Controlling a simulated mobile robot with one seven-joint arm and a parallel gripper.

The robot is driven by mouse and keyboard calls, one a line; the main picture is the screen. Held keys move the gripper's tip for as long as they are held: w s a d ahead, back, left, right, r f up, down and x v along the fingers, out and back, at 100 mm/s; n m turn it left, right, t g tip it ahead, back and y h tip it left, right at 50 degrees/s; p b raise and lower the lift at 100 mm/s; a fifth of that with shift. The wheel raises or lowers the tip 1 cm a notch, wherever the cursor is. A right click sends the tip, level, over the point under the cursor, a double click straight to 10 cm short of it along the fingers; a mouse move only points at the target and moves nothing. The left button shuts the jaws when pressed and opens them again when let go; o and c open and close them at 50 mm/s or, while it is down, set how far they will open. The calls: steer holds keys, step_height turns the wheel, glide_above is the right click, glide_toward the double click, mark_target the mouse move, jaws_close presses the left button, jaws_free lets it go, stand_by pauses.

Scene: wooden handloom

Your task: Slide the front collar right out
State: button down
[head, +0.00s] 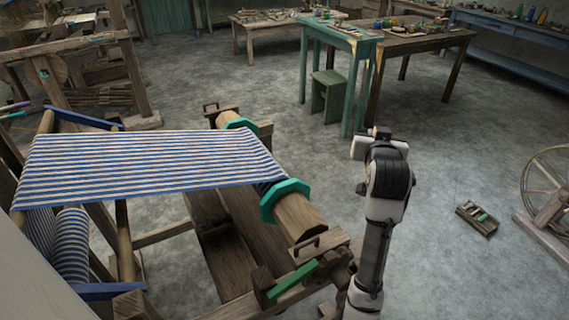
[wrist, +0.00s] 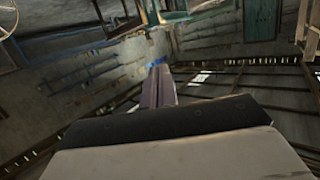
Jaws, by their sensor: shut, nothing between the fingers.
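A teal octagonal collar (head: 286,200) sits around the wooden roller at its near end, beside the edge of the striped cloth; I take it to be the front collar. A second teal collar (head: 236,121) is around the roller's far end. My arm stands to the right of the loom, with its end raised and apart from both collars. In the wrist view my gripper (wrist: 156,72) is shut and empty, its fingers together and pointing out into the room. The fingertips are too small to tell apart in the head view, and no collar is clear in the wrist view.
Blue and white striped cloth (head: 140,163) stretches from the roller (head: 298,216) to the left. A bar with a green part (head: 292,281) lies near the roller's near end. A small tray (head: 478,219) and a spinning wheel (head: 549,190) are on the floor at right. Floor between is open.

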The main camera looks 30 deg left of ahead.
steer(key=s+a+f+n+g+h, duration=0.1)
steer(key=s+a+f+n+g, duration=0.25)
steer(key=a+g, duration=0.45)
steer(key=s+a+f+n+g+h, duration=0.2)
steer(key=s+a+n+g, duration=0.25)
steer(key=a, duration=0.75)
steer(key=x, duration=0.8)
steer(key=shift+s+a+f, duration=0.1)
steer(key=shift+a+f, duration=0.1)
steer(key=shift+a, duration=0.25)
steer(key=shift+s+d+f, duration=0.1)
steer(key=shift+d+f, duration=0.15)
steer(key=shift+s+d+f+p, duration=0.1)
steer(key=shift+s+d+p, duration=0.3)
steer(key=shift+d, duration=0.3)
steer(key=shift+s+d+p, duration=0.25)
steer(key=shift+s+d, duration=0.25)
steer(key=shift+d, duration=0.2)
